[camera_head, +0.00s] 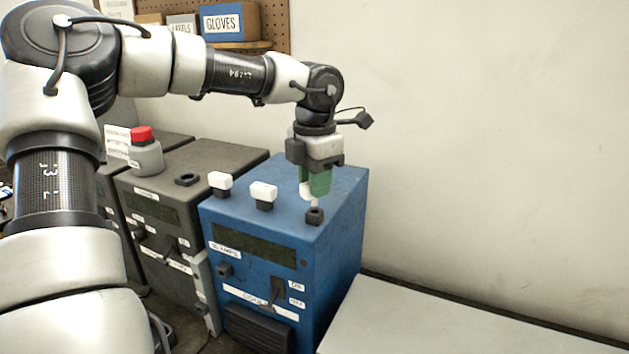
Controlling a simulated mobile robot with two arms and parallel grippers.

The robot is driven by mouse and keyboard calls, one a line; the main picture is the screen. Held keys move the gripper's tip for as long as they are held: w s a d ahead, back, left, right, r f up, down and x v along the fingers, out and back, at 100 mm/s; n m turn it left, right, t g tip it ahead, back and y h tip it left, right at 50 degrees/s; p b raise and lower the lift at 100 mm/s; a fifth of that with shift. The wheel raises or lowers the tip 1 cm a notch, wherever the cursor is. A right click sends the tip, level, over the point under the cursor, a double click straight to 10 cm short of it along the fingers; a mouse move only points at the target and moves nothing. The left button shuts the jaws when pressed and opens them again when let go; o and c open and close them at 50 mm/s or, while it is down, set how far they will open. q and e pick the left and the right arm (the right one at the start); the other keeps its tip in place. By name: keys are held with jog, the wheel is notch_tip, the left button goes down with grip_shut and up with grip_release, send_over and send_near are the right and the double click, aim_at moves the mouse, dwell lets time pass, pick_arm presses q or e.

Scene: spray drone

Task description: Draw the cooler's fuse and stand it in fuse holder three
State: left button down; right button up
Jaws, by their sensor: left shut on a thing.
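The blue cooler box (340,240) stands in the middle, with a label on its front that is partly readable. On its top are two white fuses, one at the left (220,181) and one in the middle (263,191), each standing on a black holder. A third black holder (314,216) is at the right. My left gripper (314,190) points down over this holder, its green fingers shut on a white fuse (305,190). A pale stem shows between the fingers and the holder; I cannot tell whether it is seated. My right gripper is not in view.
A grey box (150,205) stands left of the cooler, with an empty black holder (187,180) on top. A pale bench top (430,325) is clear at the right.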

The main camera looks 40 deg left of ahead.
pick_arm(q)
jog(key=shift+f+b, duration=1.4)
jog(key=shift+f, duration=0.35)
jog(key=c, duration=0.9)
grip_release()
jog(key=shift+r, duration=0.1)
jog(key=shift+o, duration=0.2)
jog(key=shift+r, duration=0.1)
notch_tip(320, 180, up, 11)
jog(key=shift+f+b, duration=0.2)
jog(key=shift+b, duration=0.3)
